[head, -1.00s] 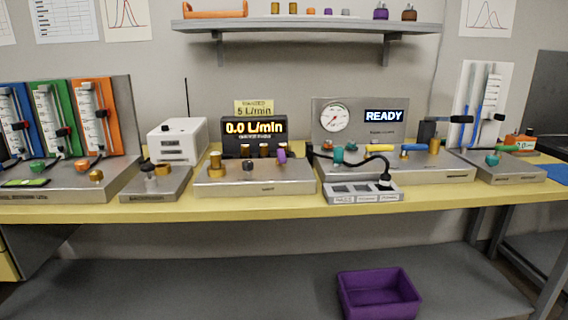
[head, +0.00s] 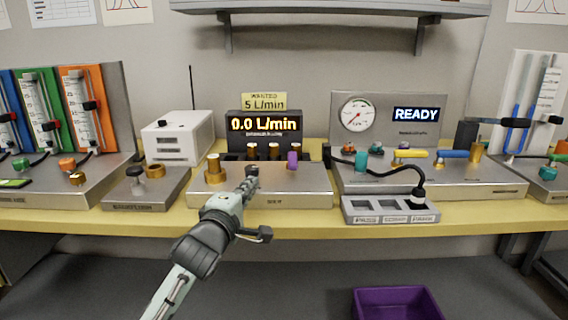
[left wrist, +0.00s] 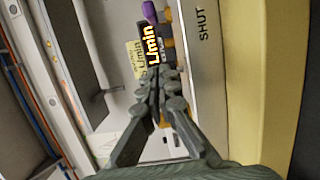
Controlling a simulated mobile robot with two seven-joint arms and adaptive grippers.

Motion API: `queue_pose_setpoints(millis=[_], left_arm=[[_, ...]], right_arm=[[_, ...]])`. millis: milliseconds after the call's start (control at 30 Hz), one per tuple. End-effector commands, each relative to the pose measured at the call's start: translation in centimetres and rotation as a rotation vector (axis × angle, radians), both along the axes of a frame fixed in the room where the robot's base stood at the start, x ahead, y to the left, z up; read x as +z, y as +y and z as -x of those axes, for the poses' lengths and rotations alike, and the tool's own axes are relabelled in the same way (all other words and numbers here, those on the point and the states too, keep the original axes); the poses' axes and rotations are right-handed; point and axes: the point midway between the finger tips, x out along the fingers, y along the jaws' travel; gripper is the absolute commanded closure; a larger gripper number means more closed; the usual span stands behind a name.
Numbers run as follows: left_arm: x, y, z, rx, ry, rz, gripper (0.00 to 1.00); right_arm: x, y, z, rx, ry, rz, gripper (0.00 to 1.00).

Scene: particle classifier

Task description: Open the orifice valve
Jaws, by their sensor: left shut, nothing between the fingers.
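The flow unit (head: 310,199) has a metal base, brass fittings and a dark display (head: 264,124) reading 0.0 L/min. The word SHUT shows on its front face in the left wrist view (left wrist: 202,24). Which part is the orifice valve is not clear. A small dark knob seen earlier on the base is now hidden by my gripper. A purple knob (head: 292,160) stands to the right. My left gripper (head: 252,173) is over the base, shut and empty, in front of the brass posts. Its closed fingers (left wrist: 158,84) point toward the display in the wrist view. Contact cannot be told.
A large brass fitting (head: 213,168) stands left of my gripper. A white box (head: 178,140) is behind it on the left. A gauge unit reading READY (head: 416,115) and a small tray (head: 390,216) are on the right. A purple bin (head: 398,303) lies below the table.

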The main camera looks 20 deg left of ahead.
Motion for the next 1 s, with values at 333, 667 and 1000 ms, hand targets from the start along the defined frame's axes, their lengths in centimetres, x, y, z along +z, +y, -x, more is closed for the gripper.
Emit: queue_pose_setpoints(millis=[333,667,1000], left_arm=[[0.0,0.0,0.0,0.0,0.0,0.0,1.0],[0.2,0.1,-3.7,0.0,-0.001,-0.003,1.0],[0.2,-0.2,-10.4,-0.002,0.0,-0.001,1.0]], right_arm=[[0.0,0.0,0.0,0.0,0.001,0.0,1.0],[-0.1,0.0,0.0,0.001,-0.007,-0.003,1.0],[-3.8,-0.6,2.1,0.024,0.037,0.016,1.0]])
